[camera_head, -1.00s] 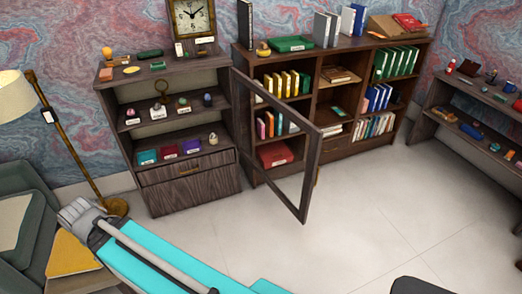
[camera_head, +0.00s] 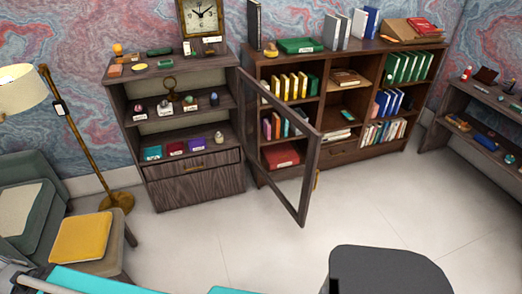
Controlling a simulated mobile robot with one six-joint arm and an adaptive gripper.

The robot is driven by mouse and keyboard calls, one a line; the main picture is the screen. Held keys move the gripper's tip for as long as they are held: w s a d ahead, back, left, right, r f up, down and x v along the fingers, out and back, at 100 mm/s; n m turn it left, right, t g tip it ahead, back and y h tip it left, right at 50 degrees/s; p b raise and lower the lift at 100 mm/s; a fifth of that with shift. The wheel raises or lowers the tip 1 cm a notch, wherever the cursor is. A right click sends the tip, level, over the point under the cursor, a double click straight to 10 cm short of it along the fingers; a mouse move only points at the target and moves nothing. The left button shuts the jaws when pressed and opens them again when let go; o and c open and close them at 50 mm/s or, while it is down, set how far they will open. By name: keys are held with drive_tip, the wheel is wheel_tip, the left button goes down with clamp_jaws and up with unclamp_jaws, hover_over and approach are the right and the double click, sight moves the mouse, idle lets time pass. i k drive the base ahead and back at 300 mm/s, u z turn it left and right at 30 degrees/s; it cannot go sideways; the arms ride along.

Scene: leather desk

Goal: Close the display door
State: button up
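The display door (camera_head: 311,175) is a dark wooden frame with a see-through panel. It stands wide open, hinged at the right edge of the display cabinet (camera_head: 195,187). Its free edge points toward me and to the right, in front of the bookshelf. The cabinet's open shelves hold small labelled items, with a closed drawer front and lower panel beneath. My cyan arm lies along the bottom edge at the left, well short of the door. My gripper is out of the picture.
The bookshelf (camera_head: 362,150) stands behind the door. A floor lamp (camera_head: 78,145) and a seat with a yellow cushion (camera_head: 80,238) are at the left. A dark rounded slab (camera_head: 388,272) rises at bottom right. The pale floor before the door is clear.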

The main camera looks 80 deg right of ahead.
sight(315, 137)
drive_tip(key=u, duration=0.85)
drive_tip(key=k, duration=2.9)
drive_tip(key=z, duration=0.4)
